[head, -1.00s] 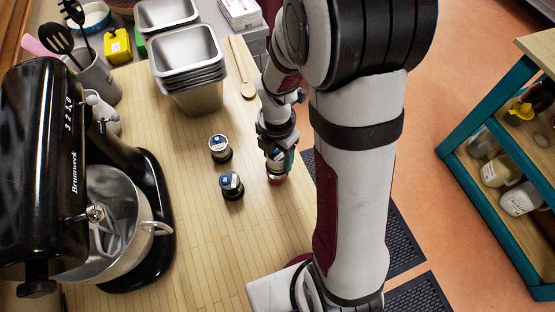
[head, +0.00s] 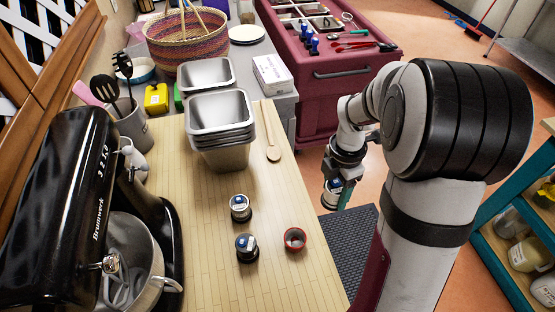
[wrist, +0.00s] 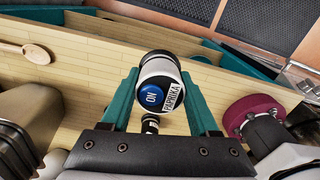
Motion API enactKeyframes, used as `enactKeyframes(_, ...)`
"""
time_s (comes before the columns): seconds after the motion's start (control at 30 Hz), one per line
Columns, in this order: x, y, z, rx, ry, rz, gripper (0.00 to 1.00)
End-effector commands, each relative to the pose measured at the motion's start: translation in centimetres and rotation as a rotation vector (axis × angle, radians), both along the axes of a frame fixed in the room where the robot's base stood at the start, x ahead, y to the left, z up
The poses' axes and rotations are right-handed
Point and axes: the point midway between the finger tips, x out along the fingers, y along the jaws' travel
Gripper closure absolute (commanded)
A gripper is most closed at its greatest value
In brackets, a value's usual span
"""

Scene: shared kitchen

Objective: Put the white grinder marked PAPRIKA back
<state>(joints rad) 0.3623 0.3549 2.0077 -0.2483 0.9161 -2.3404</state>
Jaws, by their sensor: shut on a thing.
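My gripper (head: 338,190) is shut on the white grinder marked PAPRIKA (wrist: 158,72). The wrist view shows its blue ON button and white PAPRIKA label between my teal fingers. In the head view the grinder (head: 332,186) hangs just right of the wooden counter's edge, above a dark floor mat. An open red-rimmed ring or cup (head: 295,239) sits on the counter, apart from the grinder. Two similar dark-based grinders with labelled tops, one farther back (head: 240,207) and one nearer (head: 247,248), stand left of it; their labels are unreadable.
Stacked metal pans (head: 221,125) and a wooden spoon (head: 270,133) are on the counter. A black mixer (head: 70,200) fills the left. A maroon cart (head: 340,85) with compartments, blue-topped items and utensils stands behind. A teal shelf (head: 505,265) is at right.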

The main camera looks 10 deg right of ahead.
Motion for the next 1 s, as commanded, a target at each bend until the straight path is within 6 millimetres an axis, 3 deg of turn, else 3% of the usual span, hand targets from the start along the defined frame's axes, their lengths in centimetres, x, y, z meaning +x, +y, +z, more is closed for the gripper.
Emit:
enactKeyframes(0.3, 5.4, 7.3, -5.5, 0.001, 0.002, -0.009, 1.00)
enactKeyframes(0.4, 6.5, 8.7, -6.6, 0.001, 0.000, -0.013, 1.00)
enactKeyframes(0.7, 7.0, 9.4, -10.9, 0.001, 0.001, -0.016, 1.00)
enactKeyframes(1.0, 7.0, 9.4, -11.2, 0.000, -0.001, -0.015, 1.00)
